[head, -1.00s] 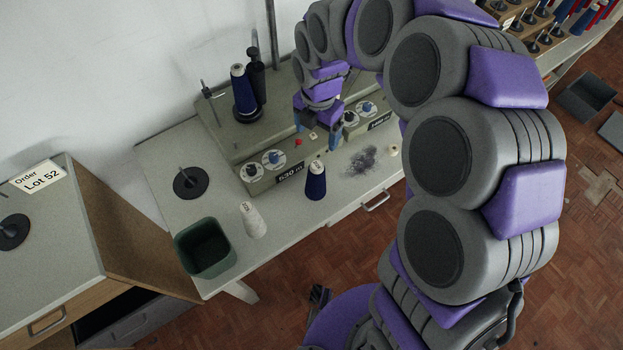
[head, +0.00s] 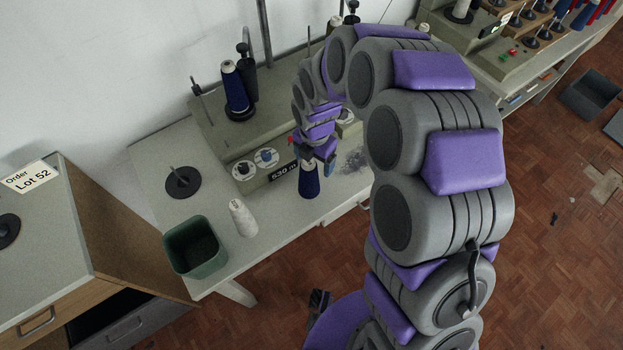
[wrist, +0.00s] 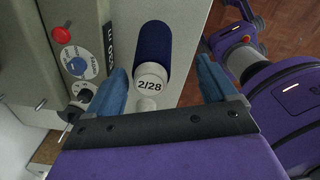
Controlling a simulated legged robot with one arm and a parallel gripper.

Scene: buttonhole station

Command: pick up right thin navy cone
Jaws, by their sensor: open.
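A thin navy cone (head: 309,183) with a white top stands upright on the table near its front edge. In the wrist view the same navy cone (wrist: 153,42) shows its white tip marked 2/28. My gripper (head: 317,157) is just above and beside the cone's top. In the wrist view my gripper (wrist: 163,85) has its two blue fingers apart, with the white tip between them; I cannot tell whether they touch it. Another navy cone (head: 236,90) stands on the machine at the back left.
A white cone (head: 243,219) and a green bin (head: 194,246) are to the left on the table. A dark spindle base (head: 183,182) is further left.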

